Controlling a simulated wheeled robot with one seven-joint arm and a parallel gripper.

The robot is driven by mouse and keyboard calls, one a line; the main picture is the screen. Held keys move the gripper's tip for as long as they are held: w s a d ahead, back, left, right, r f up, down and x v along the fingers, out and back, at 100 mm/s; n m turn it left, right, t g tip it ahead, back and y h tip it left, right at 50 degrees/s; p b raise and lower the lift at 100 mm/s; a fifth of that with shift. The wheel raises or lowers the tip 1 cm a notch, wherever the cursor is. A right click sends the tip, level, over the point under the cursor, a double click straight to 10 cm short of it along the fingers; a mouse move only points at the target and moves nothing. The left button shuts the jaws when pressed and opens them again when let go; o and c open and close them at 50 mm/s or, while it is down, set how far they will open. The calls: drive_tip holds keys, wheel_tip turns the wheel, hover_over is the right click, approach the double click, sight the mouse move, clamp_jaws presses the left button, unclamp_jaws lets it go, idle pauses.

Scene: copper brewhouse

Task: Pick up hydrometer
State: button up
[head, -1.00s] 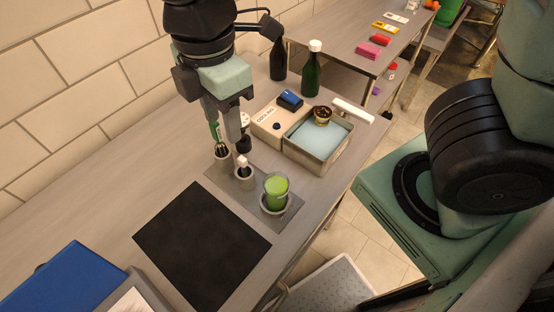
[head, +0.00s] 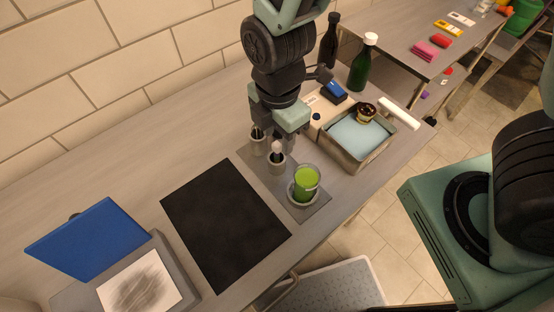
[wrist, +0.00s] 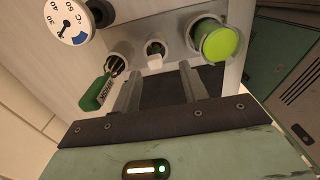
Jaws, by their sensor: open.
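Three round holders stand in a row on a grey plate (head: 312,206). The left holder (head: 259,146) has a dark slim item in it; in the wrist view a green-handled item (wrist: 97,93) shows there. The middle holder (head: 277,160) has a slim item with a pale top (wrist: 154,62), perhaps the hydrometer; I cannot tell for sure. The right holder has a green-filled glass (head: 306,182). My gripper (wrist: 160,88) is open and empty. Its fingers point at the middle holder, the pale top seen between and beyond the tips.
A black mat (head: 225,225) lies left of the plate. A metal tray (head: 357,143) with a blue surface and a boxy device stand close on the right. Two bottles, one green (head: 364,64), stand behind. A dial (wrist: 67,22) shows at the wrist view's upper left.

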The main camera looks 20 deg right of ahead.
sight(277, 143)
drive_tip(key=shift+w+f+p, duration=0.15)
drive_tip(key=shift+w+f, duration=0.05)
drive_tip(key=shift+f, duration=1.15)
drive_tip(key=shift+w+f+p, duration=0.15)
drive_tip(key=shift+f, duration=1.2)
clamp_jaws()
